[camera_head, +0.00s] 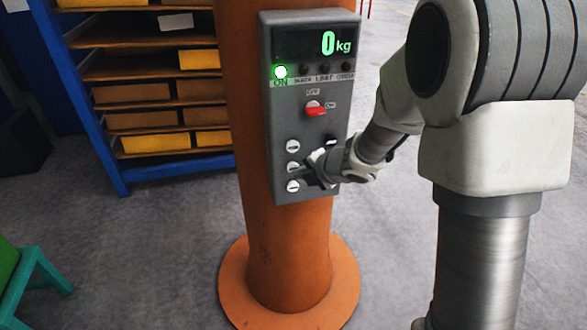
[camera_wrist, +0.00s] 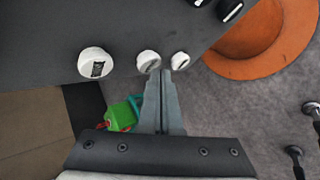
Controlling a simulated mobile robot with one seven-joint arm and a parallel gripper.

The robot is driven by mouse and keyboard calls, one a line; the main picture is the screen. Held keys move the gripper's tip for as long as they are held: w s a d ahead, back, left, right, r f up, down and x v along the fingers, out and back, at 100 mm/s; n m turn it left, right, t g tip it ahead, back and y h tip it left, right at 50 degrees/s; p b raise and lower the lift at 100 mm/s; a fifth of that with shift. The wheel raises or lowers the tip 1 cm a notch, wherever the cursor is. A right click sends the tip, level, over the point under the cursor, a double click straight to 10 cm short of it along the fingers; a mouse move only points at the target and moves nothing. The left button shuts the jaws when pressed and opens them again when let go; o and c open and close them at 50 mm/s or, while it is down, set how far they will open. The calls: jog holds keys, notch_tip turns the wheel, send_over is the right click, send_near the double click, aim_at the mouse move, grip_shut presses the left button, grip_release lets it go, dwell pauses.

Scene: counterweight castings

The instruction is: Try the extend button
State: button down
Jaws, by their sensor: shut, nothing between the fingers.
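The grey control box (camera_head: 285,110) is fixed to an orange column. Its left side has a column of white buttons: an upper one (camera_head: 293,146), a middle one (camera_head: 293,167) and a lowest one (camera_head: 293,186). Their marks are too small to read, so I cannot tell which is extend. My gripper (camera_head: 303,175) is shut and empty, in front of the box's lower part. In the wrist view the fingertips (camera_wrist: 160,72) overlap the gap between the middle button (camera_wrist: 148,61) and the lowest button (camera_wrist: 180,61). I cannot tell whether they touch.
The display (camera_head: 315,42) reads 0 kg, and a green ON lamp (camera_head: 280,72) is lit. Black buttons (camera_wrist: 229,9) lie beside the white ones. A blue rack (camera_head: 85,105) stands left behind the column. Floor around the orange base (camera_head: 235,285) is clear.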

jog(key=shift+w+a, duration=0.1)
jog(key=shift+w, duration=0.3)
dwell(2.0)
jog(key=shift+s, duration=0.15)
dwell(1.7)
jog(key=shift+s+d, duration=0.25)
jog(key=shift+s, duration=0.45)
jog(key=shift+s+d+b, duration=0.2)
jog(key=shift+s+b, duration=0.1)
jog(key=shift+s, duration=0.5)
jog(key=shift+s+d+b, duration=0.25)
jog(key=shift+s+b, duration=0.1)
jog(key=shift+s, duration=0.45)
jog(key=shift+s+d+b, duration=0.2)
jog(key=shift+s+b, duration=0.1)
jog(key=shift+s, duration=0.5)
